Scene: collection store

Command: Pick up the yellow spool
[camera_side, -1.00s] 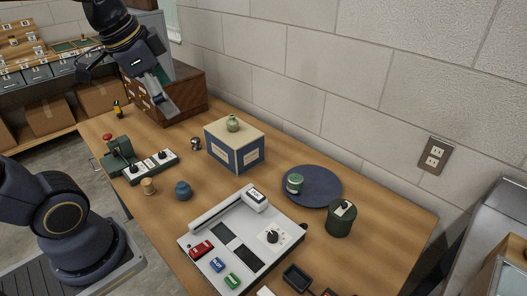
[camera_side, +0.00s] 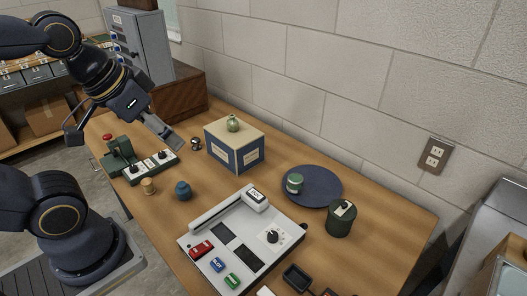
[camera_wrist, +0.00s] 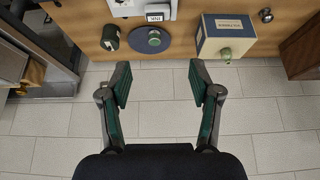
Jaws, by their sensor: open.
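A small tan-yellow spool (camera_side: 149,186) stands upright on the wooden table at the left in the side view, left of a dark blue knobbed object (camera_side: 183,190). My gripper (camera_side: 168,136) is above the table's far left part, up and behind the spool and apart from it. In the wrist view my gripper (camera_wrist: 160,85) is open, with nothing between its fingers. I cannot make out the spool in the wrist view.
A green device with a red knob (camera_side: 108,138) and a switch strip (camera_side: 152,165) are near the spool. A blue-and-cream box (camera_side: 235,150) bears a green jar. A white panel (camera_side: 210,265), blue plate (camera_side: 325,190) and dark green canister (camera_side: 341,220) stand further right.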

